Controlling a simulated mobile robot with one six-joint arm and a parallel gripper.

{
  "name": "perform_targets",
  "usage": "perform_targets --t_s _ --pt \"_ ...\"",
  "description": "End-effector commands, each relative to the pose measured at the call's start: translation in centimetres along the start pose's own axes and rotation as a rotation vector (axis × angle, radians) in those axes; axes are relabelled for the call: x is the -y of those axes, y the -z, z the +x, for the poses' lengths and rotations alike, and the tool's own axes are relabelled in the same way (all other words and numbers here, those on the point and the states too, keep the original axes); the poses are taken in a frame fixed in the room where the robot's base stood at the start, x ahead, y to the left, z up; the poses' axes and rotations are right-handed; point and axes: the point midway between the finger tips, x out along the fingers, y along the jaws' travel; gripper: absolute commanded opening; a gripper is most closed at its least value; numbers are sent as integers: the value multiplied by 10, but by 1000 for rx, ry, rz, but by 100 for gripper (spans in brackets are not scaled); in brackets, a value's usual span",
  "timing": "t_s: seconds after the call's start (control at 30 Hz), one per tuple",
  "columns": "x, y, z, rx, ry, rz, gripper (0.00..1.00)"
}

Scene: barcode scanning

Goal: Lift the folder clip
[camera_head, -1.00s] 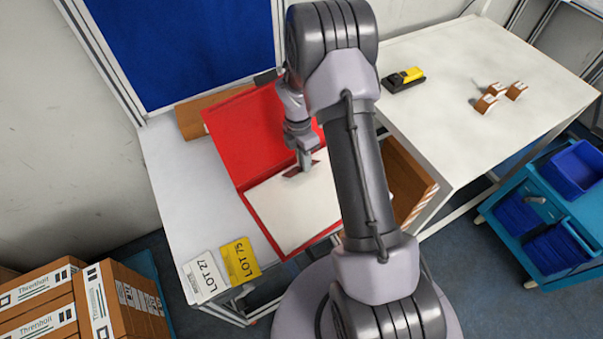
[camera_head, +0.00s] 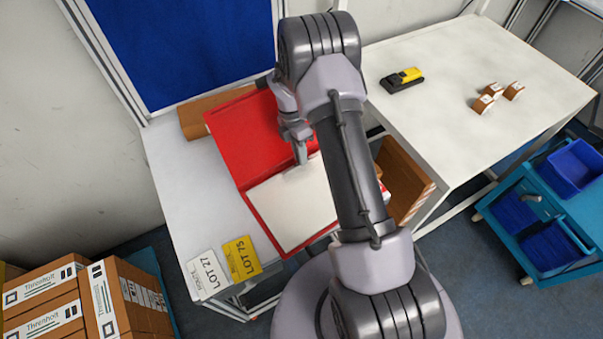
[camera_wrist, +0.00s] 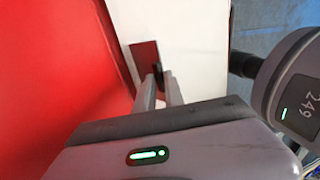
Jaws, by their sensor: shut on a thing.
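The red folder (camera_head: 240,135) lies open on the white table, with white paper (camera_head: 290,208) on its near half. My gripper (camera_head: 301,158) is above the upper edge of the paper, near the folder's fold. In the wrist view, my gripper (camera_wrist: 159,76) is shut on the dark red folder clip (camera_wrist: 145,54), at its lower right part. Paper (camera_wrist: 195,40) shows beyond the clip and the red folder (camera_wrist: 60,70) to the left. In the head view the clip is not clearly visible; its height above the paper is hard to tell.
Yellow (camera_head: 242,259) and white (camera_head: 206,274) lot cards lie at the table's near edge. A brown carton (camera_head: 402,180) stands right of the folder. The right table (camera_head: 450,95) holds a yellow-black device (camera_head: 402,80) and several small boxes. My arm covers the folder's right side.

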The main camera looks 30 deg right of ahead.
Motion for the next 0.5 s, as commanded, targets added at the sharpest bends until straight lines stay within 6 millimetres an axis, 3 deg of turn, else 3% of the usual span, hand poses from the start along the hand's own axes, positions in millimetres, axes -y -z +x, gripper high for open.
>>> perform_targets --t_s 0.5 --pt "-5 0 -4 0 41 0 0"
